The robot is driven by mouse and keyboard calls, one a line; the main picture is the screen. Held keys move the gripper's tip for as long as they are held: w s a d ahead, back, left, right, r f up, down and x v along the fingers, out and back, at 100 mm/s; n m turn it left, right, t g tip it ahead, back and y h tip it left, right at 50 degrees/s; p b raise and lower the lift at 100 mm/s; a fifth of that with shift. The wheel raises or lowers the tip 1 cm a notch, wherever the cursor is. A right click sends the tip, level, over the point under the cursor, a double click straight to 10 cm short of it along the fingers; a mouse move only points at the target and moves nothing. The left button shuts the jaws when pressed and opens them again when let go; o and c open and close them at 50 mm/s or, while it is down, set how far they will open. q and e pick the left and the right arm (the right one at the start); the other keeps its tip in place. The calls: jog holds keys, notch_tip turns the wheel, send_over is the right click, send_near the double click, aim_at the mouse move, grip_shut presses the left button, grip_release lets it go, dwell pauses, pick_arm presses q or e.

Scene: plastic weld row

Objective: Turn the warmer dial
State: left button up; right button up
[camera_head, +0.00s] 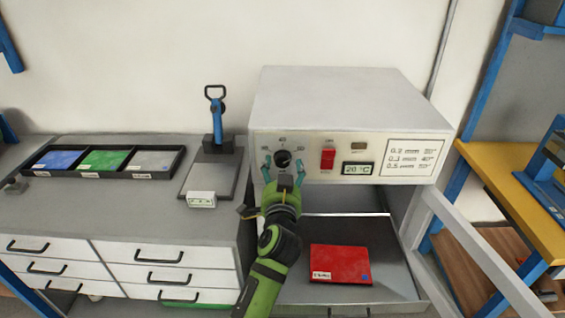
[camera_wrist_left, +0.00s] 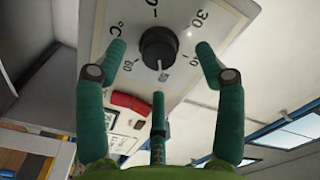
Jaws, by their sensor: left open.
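The warmer (camera_head: 340,105) is a white box with a control panel on its front. Its black round dial (camera_head: 283,158) sits at the panel's left, with temperature marks around it. The dial also shows in the left wrist view (camera_wrist_left: 158,47), with a white pointer line on it. My left gripper (camera_head: 283,170) is open in front of the panel, with its teal fingers on either side of the dial. In the left wrist view the fingers (camera_wrist_left: 160,62) stand apart from the dial, with gaps on both sides. I cannot tell their exact depth to the panel. My right gripper is not in view.
A red switch (camera_head: 328,158) and a display reading 20 °C (camera_head: 357,169) are right of the dial. A red sheet (camera_head: 340,263) lies in the bay below. A black tray (camera_head: 107,160) of coloured sheets and a blue-handled tool (camera_head: 216,125) stand on the left counter.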

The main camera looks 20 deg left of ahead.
aim_at(283, 160)
pick_arm(q)
jog(key=shift+x, duration=1.4)
jog(key=c, duration=1.1)
jog(key=shift+f+n+b, duration=0.15)
jog(key=shift+n+b, duration=0.25)
jog(key=shift+b, duration=0.05)
jog(key=shift+c, duration=0.3)
jog(key=o, duration=1.2)
jog(key=shift+c, duration=0.2)
